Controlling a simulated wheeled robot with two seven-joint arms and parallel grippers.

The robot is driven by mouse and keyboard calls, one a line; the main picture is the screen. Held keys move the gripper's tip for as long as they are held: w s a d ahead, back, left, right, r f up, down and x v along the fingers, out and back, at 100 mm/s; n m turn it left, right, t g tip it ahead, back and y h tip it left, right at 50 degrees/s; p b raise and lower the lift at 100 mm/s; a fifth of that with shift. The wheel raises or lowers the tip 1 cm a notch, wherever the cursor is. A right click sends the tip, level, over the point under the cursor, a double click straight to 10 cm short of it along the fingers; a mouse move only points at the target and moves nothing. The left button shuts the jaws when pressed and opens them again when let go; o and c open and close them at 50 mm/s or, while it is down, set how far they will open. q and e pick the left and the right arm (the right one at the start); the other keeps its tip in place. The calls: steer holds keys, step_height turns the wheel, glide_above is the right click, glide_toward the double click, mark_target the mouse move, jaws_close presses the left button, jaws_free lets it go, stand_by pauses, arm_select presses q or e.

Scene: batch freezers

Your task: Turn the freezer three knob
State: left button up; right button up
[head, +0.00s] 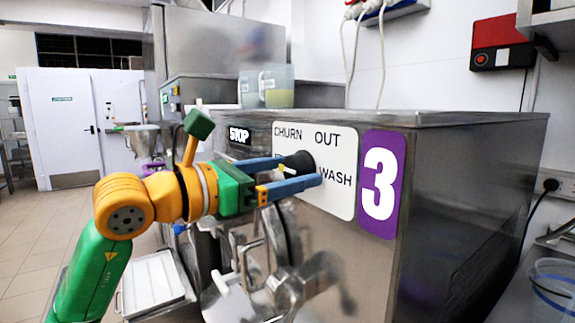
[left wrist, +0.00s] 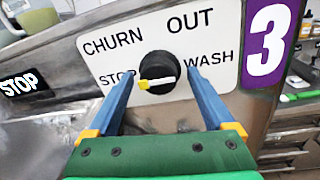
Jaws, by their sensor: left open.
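The freezer three knob (head: 300,163) is a round black dial on a white panel marked CHURN, OUT, WASH and STOP. In the left wrist view the knob (left wrist: 160,70) has a white pointer bar with a yellow tip. The yellow tip lies to the left, towards STOP. My left gripper (head: 300,172) is open, with its two blue fingers reaching to the panel on either side of the knob. In the left wrist view one finger is left of the knob and one right, with gaps between. My right gripper is not in view.
A purple label with a white 3 (head: 380,185) is right of the panel. A black STOP sign (head: 239,135) is left of it. Metal dispensing parts (head: 290,280) jut out below. Clear jugs (head: 275,86) stand on top. Open floor (head: 30,240) lies to the left.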

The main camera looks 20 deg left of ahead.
arm_select(q)
steer(key=shift+s+a, duration=0.2)
steer(key=shift+s, duration=0.1)
steer(key=c, duration=0.6)
jaws_close()
steer(key=shift+m, duration=1.3)
steer(key=m, duration=0.3)
steer(key=shift+m+h+b, duration=0.3)
steer(key=shift+b, duration=0.1)
steer(key=m, duration=0.5)
steer(key=shift+a+m, duration=0.1)
steer(key=shift+m, duration=0.3)
steer(key=shift+r+m+h, duration=0.1)
steer(key=shift+m+h, duration=0.2)
steer(key=shift+h, duration=0.1)
